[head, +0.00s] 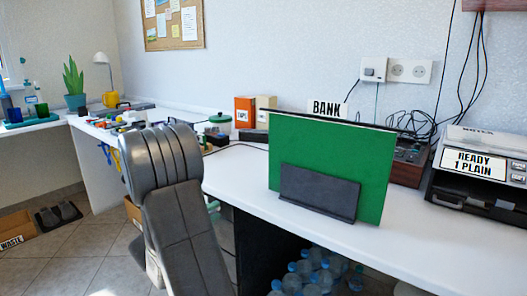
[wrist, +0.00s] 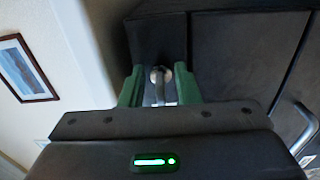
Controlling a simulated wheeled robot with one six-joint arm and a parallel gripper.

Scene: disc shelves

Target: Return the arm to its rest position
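My gripper (wrist: 160,90) shows in the wrist view, with two green fingers standing apart. A round metal fitting with a grey bar shows between them, against a dark panel; I cannot tell its distance, and no hold on it is visible. The gripper itself is not seen in the head view. A dark grey ribbed form (head: 165,185) rises at the lower left of the head view and looks like my own folded arm.
Bottles (head: 310,270) stand below. In the wrist view, a dark cabinet (wrist: 235,55) and a framed picture (wrist: 25,68) are near.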

